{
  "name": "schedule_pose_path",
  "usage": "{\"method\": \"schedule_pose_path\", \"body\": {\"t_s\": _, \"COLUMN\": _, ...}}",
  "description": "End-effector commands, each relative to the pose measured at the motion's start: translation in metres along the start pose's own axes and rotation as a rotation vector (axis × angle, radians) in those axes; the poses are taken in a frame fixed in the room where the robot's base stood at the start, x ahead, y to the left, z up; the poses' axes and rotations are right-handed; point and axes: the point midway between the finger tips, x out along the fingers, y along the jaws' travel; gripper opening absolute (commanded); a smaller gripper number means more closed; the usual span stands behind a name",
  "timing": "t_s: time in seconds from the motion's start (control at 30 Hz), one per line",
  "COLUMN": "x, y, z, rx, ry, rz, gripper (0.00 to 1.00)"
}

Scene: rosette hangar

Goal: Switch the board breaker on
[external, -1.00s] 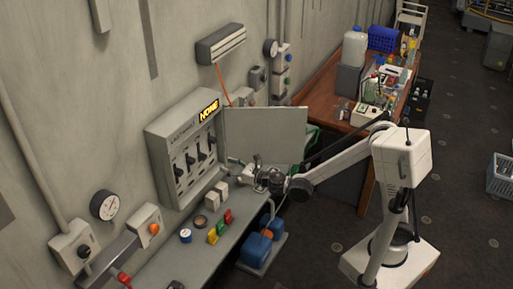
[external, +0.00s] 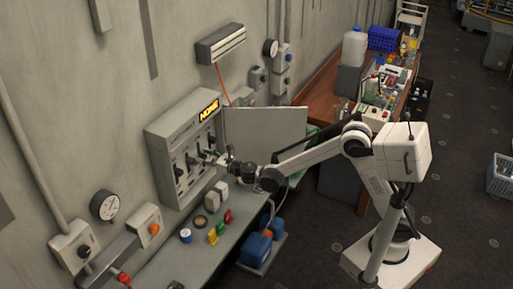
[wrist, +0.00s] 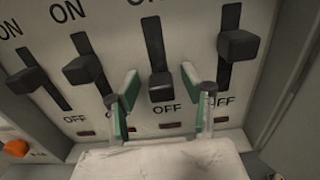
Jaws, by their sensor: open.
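The wrist view shows several black slide levers in slots marked ON above and OFF below. One lever (wrist: 161,88) sits at the bottom of its slot, by OFF. My gripper (wrist: 160,78) is open, with one green-padded finger on each side of that lever. I cannot tell whether either finger touches it. The levers to its left (wrist: 82,69) and right (wrist: 238,45) sit higher in the picture. In the external view my gripper (external: 212,157) is at the board's front.
The open door (external: 265,133) stands just right of my wrist. A grey bench (external: 190,258) runs below the board, with white blocks (external: 217,192) and coloured pieces (external: 219,228) on it. An orange knob (wrist: 15,147) shows at lower left in the wrist view.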

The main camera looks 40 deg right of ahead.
Motion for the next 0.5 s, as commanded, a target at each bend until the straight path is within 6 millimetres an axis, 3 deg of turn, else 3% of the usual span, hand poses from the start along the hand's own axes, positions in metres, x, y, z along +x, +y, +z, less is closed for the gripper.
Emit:
{"method": "schedule_pose_path", "body": {"t_s": 0.3, "x": 0.0017, "y": -0.0002, "z": -0.0001, "rx": 0.0, "ry": 0.0, "rz": 0.0, "gripper": 0.41}}
{"method": "schedule_pose_path", "body": {"t_s": 0.5, "x": 0.0016, "y": -0.0002, "z": -0.0001, "rx": 0.0, "ry": 0.0, "rz": 0.0, "gripper": 0.15}}
